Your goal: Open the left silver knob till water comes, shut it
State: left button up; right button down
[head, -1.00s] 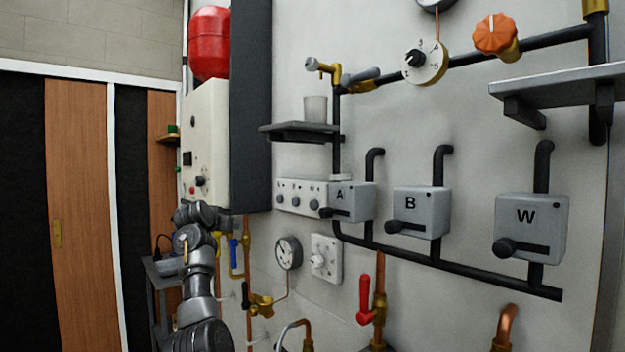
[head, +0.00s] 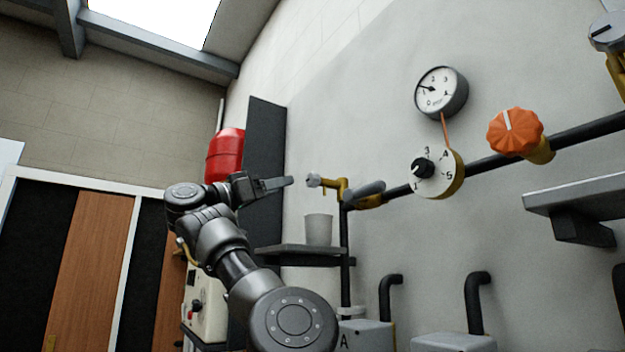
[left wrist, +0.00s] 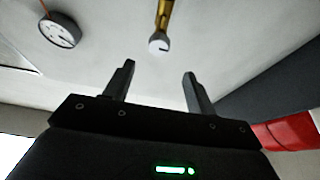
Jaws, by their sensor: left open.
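The left silver knob (head: 313,180) sits on the end of a brass valve (head: 341,187) on the wall, above a grey cup (head: 318,230) on a small shelf. My left gripper (head: 289,182) is just left of the knob in the head view, pointing towards it, apart from it. In the left wrist view the knob (left wrist: 158,43) shows ahead of the two spread fingers (left wrist: 158,75), with nothing between them. A second silver knob (head: 606,31) is at the upper right of the head view. My right gripper is out of view.
A dark shelf (head: 290,249) bears the cup under the valve. A dark panel (head: 264,150) and red tank (head: 225,154) stand left.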

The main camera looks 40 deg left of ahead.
aim_at(309, 178)
pick_arm(q)
jog(key=p+x, duration=0.5)
jog(key=x, duration=0.4)
jog(key=shift+w+d+r+p, duration=0.1)
jog(key=shift+w+d+p, duration=0.2)
jog(key=shift+p, duration=0.1)
jog(key=shift+w+r, duration=0.1)
jog(key=shift+w, duration=0.15)
jog(key=shift+w+d+p, duration=0.1)
jog(key=shift+w+p, duration=0.05)
jog(key=shift+p, duration=0.15)
jog(key=shift+w+d, duration=0.15)
jog(key=shift+w, duration=0.1)
jog(key=shift+s, duration=0.1)
jog(key=c, duration=1)
